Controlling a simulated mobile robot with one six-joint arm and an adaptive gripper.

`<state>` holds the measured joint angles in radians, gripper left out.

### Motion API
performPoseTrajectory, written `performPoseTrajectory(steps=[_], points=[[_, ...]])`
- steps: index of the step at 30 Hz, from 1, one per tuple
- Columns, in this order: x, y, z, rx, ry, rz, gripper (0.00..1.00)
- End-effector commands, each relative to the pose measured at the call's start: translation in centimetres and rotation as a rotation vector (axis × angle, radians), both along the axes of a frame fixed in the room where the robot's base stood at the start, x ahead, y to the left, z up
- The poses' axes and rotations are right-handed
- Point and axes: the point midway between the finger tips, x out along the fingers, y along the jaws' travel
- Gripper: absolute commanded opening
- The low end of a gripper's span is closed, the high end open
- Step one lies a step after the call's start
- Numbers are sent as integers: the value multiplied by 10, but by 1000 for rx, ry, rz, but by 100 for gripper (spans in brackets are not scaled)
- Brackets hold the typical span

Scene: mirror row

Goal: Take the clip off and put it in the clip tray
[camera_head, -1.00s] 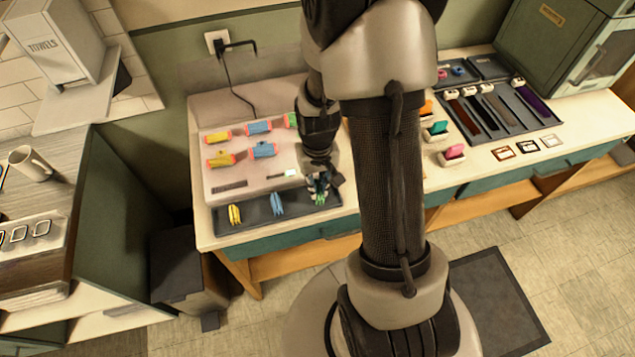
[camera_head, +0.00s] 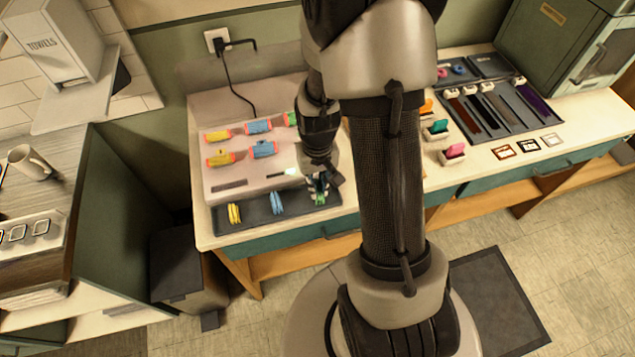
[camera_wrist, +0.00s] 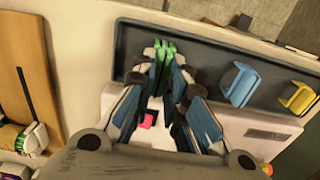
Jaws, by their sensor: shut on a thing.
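My gripper (camera_wrist: 164,62) is shut on a green clip (camera_wrist: 165,48), which shows between the two fingertips. In the head view my gripper (camera_head: 319,184) points down at the right end of the dark clip tray (camera_head: 250,219). The green clip is low there, over or in the tray; whether it touches the tray floor I cannot tell. A yellow clip (camera_head: 234,214) and a blue clip (camera_head: 277,204) stand in the tray to the left. In the wrist view the blue clip (camera_wrist: 240,84) and yellow clip (camera_wrist: 298,98) are at the right of the tray (camera_wrist: 205,62).
A pale stand (camera_head: 250,180) behind the tray bears yellow and blue rollers (camera_head: 261,149). A small lit panel shows beside my gripper. Right of my arm are pink (camera_head: 455,151) and teal items and a dark mat with strips (camera_head: 490,112). The counter's front edge is close to the tray.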

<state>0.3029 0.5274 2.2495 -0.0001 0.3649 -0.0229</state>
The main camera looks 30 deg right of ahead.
Motion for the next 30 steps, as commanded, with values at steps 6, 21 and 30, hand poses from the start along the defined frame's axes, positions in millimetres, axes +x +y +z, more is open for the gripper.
performPoseTrajectory(steps=[6, 21, 30], points=[[0, 0, 0, 0, 0, 0, 14], [0, 0, 0, 0, 0, 0, 36], [0, 0, 0, 0, 0, 0, 50]])
